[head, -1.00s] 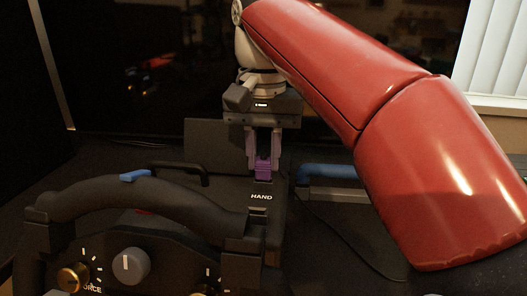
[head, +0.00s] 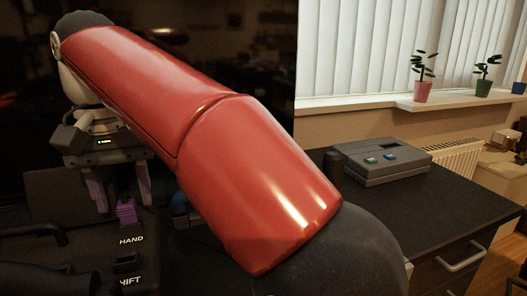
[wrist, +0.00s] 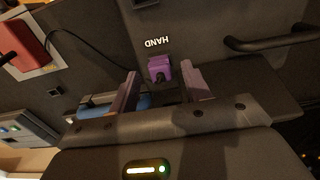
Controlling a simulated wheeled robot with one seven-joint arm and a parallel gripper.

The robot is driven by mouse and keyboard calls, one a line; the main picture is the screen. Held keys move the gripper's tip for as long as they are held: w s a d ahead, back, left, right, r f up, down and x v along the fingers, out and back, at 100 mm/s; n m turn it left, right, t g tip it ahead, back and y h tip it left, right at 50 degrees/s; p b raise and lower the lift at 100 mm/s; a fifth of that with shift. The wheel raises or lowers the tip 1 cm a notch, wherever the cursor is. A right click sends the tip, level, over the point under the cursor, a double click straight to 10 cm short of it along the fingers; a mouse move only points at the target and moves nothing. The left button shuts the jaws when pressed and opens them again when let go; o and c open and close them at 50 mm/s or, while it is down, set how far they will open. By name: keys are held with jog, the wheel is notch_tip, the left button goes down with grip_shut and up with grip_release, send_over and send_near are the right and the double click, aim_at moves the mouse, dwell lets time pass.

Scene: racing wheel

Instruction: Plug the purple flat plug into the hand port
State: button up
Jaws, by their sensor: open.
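The purple flat plug (head: 126,211) stands upright on the dark panel, right behind the white HAND label (head: 131,240). It also shows in the wrist view (wrist: 158,68), beside the upside-down HAND label. The plug covers whatever is under it, so how deep it sits cannot be told. My gripper (head: 123,202) is above it, with its two purplish fingers spread on either side and gaps between them and the plug. In the wrist view my gripper (wrist: 159,80) is open around the plug.
A dark slot (head: 126,262) lies in front of the HAND label, above a partly seen label. A black handle (wrist: 270,42) and a blue-handled item (head: 180,210) flank the panel. A grey box with buttons (head: 382,160) sits on the desk at right.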

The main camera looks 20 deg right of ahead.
notch_tip(320, 180, up, 3)
jog(key=shift+f+p, duration=0.1)
jog(key=shift+p, duration=0.25)
jog(key=w+d+f, duration=0.1)
jog(key=w+d, duration=0.2)
jog(key=d, duration=0.7)
jog(key=w+d+f, duration=0.1)
jog(key=w+d, duration=0.2)
jog(key=d, duration=0.6)
jog(key=w+d+f, duration=0.2)
jog(key=w+d, duration=0.1)
jog(key=d, duration=0.7)
jog(key=shift+w+d, duration=0.35)
jog(key=shift+w, duration=0.05)
